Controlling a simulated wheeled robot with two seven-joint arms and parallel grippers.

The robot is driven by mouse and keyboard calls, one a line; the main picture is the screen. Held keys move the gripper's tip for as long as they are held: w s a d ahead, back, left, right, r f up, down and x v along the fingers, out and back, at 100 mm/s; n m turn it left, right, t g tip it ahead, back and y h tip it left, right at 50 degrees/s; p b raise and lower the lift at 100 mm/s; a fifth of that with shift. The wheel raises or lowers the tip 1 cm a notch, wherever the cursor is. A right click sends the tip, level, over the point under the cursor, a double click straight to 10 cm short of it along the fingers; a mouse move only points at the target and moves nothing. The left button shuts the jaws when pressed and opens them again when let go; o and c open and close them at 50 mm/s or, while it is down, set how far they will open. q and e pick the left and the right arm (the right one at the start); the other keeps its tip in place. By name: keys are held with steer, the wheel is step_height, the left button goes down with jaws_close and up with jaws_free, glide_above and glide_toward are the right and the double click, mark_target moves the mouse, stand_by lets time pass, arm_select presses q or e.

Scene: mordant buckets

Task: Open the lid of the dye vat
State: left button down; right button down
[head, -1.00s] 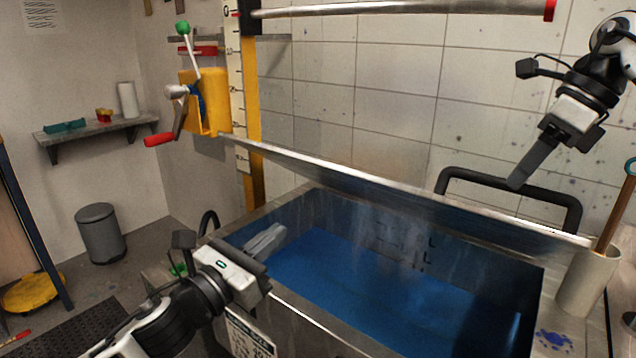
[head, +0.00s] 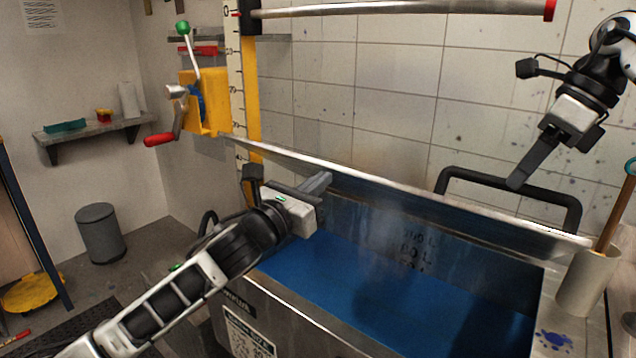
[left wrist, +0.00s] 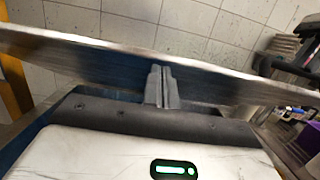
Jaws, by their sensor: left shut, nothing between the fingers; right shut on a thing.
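The dye vat (head: 285,312) is a metal tub holding blue liquid. Its metal lid (head: 400,197) stands raised along the back, tilted up, with the inside of the vat showing in front of it. A black bar handle (head: 573,208) rises behind the lid's edge. My right gripper (head: 517,180) is shut on this handle. My left gripper (head: 318,184) is shut and empty over the left part of the vat, close to the lid's underside. In the left wrist view its fingers (left wrist: 161,86) point at the lid (left wrist: 95,62); I cannot tell whether they touch it.
A yellow crank box (head: 215,100) with a red-handled crank (head: 160,140) is on the post at the left. A pale cup (head: 588,285) with a wooden stick stands at the vat's right end. A grey bin (head: 102,235) stands on the floor at left.

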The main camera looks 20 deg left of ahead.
mark_target(329, 166)
steer(key=shift+w+d+f, duration=0.3)
steer(key=shift+d+f, duration=0.1)
steer(key=shift+f, duration=0.15)
arm_select(q)
steer(key=shift+w+d+r, duration=0.1)
steer(key=shift+w+r, duration=0.15)
steer(key=shift+r, duration=0.2)
steer(key=shift+w+r, duration=0.2)
steer(key=shift+r, duration=0.25)
arm_select(e)
steer(key=shift+a, duration=0.1)
arm_select(q)
steer(key=shift+w+d+r, duration=0.1)
steer(key=shift+w+r, duration=0.3)
steer(key=shift+w, duration=0.05)
arm_select(e)
steer(key=shift+w+f, duration=0.1)
arm_select(q)
steer(key=shift+w, duration=0.15)
arm_select(e)
steer(key=c, duration=1.4)
jaws_free()
steer(key=shift+w+f, duration=0.1)
steer(key=shift+w, duration=0.05)
arm_select(q)
steer(key=shift+w+d+f, duration=0.1)
steer(key=shift+f, duration=0.05)
arm_select(e)
steer(key=shift+o, duration=0.2)
steer(key=shift+w, duration=0.1)
